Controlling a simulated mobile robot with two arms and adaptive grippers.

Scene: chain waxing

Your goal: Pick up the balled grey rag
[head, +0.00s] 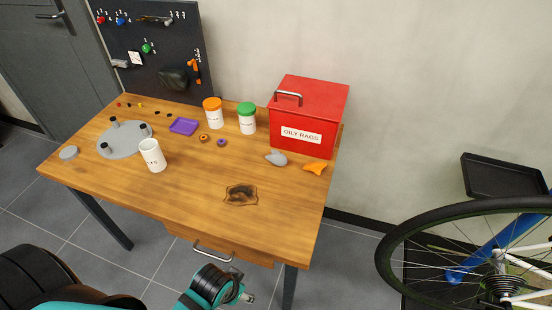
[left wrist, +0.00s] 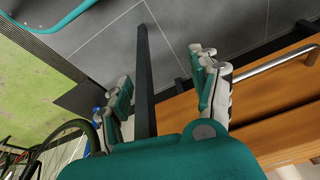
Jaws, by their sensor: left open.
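The balled grey rag (head: 276,158) lies on the wooden table (head: 190,205) near its right end in the head view, in front of the red bin (head: 305,105) and just left of an orange rag (head: 315,168). My left gripper (left wrist: 161,66) is open and empty in the left wrist view, with a dark table leg (left wrist: 146,75) showing between its fingers. In the head view its arm is low at the bottom, in front of the table's front edge and well away from the rag; the fingers are hard to make out there. The rag is not in the left wrist view.
A white mug (head: 152,155) is farther left. A drawer handle (head: 213,251) juts from the front. A bicycle wheel (head: 480,260) stands right.

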